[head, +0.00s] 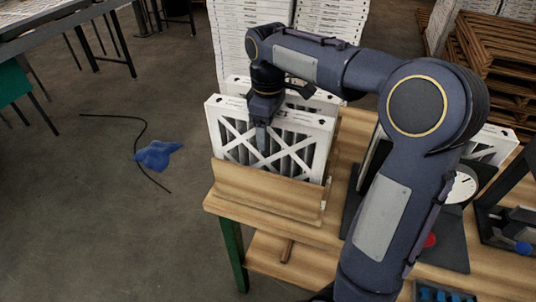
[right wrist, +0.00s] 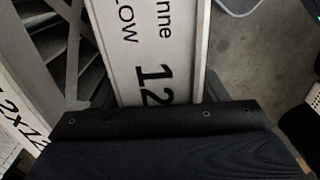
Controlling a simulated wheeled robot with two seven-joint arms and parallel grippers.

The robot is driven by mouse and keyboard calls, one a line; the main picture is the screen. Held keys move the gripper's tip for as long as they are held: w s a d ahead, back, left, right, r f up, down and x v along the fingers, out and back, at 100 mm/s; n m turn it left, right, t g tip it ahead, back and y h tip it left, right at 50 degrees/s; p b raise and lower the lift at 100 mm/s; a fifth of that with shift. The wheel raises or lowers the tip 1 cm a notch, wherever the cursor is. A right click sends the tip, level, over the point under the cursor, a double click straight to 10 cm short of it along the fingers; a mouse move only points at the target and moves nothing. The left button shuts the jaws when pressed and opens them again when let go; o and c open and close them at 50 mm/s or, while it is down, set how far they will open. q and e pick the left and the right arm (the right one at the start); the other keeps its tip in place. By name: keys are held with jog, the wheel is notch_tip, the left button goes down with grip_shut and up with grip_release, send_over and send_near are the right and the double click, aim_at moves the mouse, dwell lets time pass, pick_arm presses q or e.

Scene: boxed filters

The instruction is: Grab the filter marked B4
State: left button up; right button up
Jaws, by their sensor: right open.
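Several white-framed filters with diagonal cross braces and dark pleats stand upright in a wooden holder (head: 262,193) on the bench. The front filter (head: 225,128) faces the head camera. My right gripper (head: 262,138) points down at the front filter's top edge, open. In the right wrist view, a white filter edge (right wrist: 148,40) printed with "nne", "LOW" and "12" lies between the spread fingers. Whether they touch it I cannot tell. Another white edge with "12x12" (right wrist: 22,125) shows at the left. No B4 mark is readable in either view. My left gripper is not in view.
More filters stand behind the front one, partly hidden by my arm. A stack of white boxes (head: 236,35) and wooden pallets (head: 500,60) stand behind the bench. A white round dial (head: 462,188) and a red item (head: 430,241) lie right of my arm.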

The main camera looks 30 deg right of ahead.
jog(key=c, duration=1.4)
jog(key=shift+r, duration=0.1)
